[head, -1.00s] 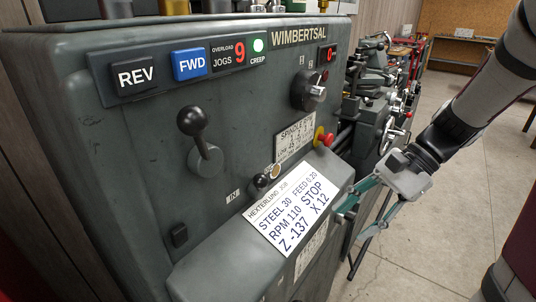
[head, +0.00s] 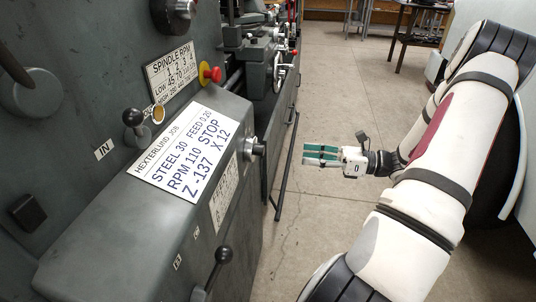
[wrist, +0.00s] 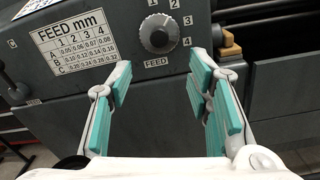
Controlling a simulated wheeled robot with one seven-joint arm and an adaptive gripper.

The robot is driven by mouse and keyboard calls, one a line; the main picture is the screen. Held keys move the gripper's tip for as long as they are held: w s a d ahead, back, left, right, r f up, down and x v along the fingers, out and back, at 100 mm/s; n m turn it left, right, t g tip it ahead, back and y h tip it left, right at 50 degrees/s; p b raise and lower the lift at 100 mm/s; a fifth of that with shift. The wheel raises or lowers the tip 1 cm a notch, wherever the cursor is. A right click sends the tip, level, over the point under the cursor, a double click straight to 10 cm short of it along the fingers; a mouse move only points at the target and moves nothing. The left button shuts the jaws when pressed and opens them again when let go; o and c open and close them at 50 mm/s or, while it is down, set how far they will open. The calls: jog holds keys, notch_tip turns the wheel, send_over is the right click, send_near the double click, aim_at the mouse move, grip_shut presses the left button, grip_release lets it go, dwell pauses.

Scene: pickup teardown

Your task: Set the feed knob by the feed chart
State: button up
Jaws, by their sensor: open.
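The feed knob (wrist: 158,33) is a round dark knob with a paler face on the lathe front. Numbers 1 to 4 curve around its upper right, with a FEED label (wrist: 156,61) below. In the head view the knob (head: 257,149) juts out edge-on. The feed chart (wrist: 75,42) is left of it; its row C seems to start at 0.20. A job card (head: 184,150) on the sloped ledge reads FEED 0.20. My gripper (head: 307,155) is open and empty, apart from the knob and facing it, its teal fingers spread either side below it.
A black-ball lever (head: 224,255) sticks out from the lathe front, left of the knob. A red stop button (head: 210,73) and small lever (head: 134,118) are above the card. A dark bar (head: 286,168) runs along the lathe's lower front. The floor beside it is clear.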

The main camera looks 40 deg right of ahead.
aim_at(256, 149)
jog(key=b+x, duration=0.2)
jog(key=x, duration=1)
jog(key=shift+c, duration=0.2)
grip_shut()
